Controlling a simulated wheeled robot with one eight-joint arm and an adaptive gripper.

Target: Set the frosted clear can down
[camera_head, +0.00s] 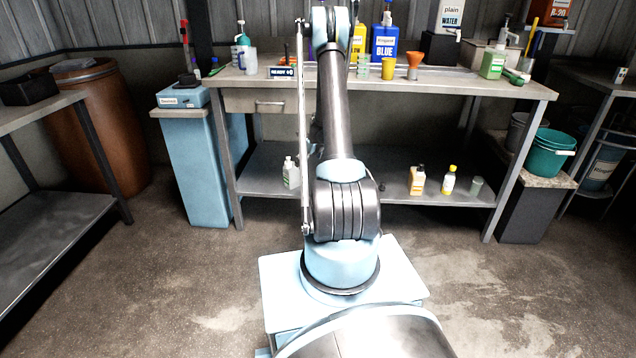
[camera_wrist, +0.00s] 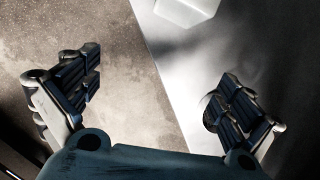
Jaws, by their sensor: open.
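My gripper (camera_wrist: 155,92) is open in the wrist view, its two dark-padded fingers wide apart with nothing between them. A pale, whitish object (camera_wrist: 185,10) with angular edges stands on a smooth grey surface beyond the fingers, cut off by the top of the picture and apart from them. It may be the frosted clear can, but I cannot tell for sure. In the head view my arm hides my gripper. A small greyish translucent container (camera_head: 476,186) stands on the lower shelf at the right; I cannot tell whether it is the can.
The workbench (camera_head: 520,88) holds bottles and cups, including a yellow cup (camera_head: 389,68). Its lower shelf (camera_head: 340,196) carries a white bottle (camera_head: 290,173), an orange-and-white bottle (camera_head: 417,180) and a yellow-capped bottle (camera_head: 449,180). A blue pedestal (camera_head: 198,165) stands left. The floor in front is clear.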

